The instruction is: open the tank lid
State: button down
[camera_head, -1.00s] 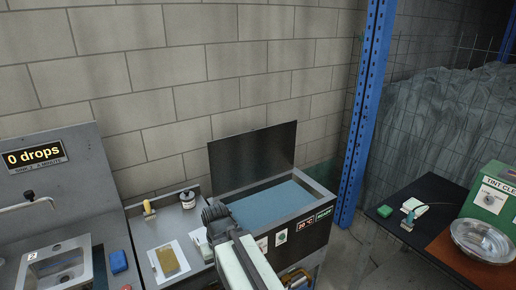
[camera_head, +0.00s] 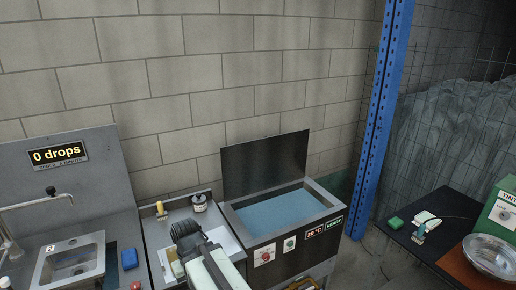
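The tank (camera_head: 313,242) stands against the brick wall, a dark box with a steel rim and blue liquid (camera_head: 283,212) inside. Its dark lid (camera_head: 264,166) stands upright at the back edge, so the tank is open. My gripper (camera_head: 187,230) is at the end of my arm, over the steel counter to the left of the tank. It looks apart from the lid. I cannot make out its fingers, so whether it is open or shut does not show.
A steel sink (camera_head: 72,262) with a tap and a blue sponge (camera_head: 130,258) lie left. A small jar (camera_head: 199,203) and a yellow-handled tool (camera_head: 160,208) are on the counter. A blue post (camera_head: 380,120) rises right of the tank. A table with a metal bowl (camera_head: 490,256) stands at the right.

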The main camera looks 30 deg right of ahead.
aim_at(252, 167)
jog(key=u, duration=0.05)
jog(key=i, duration=1)
jog(key=z, duration=0.05)
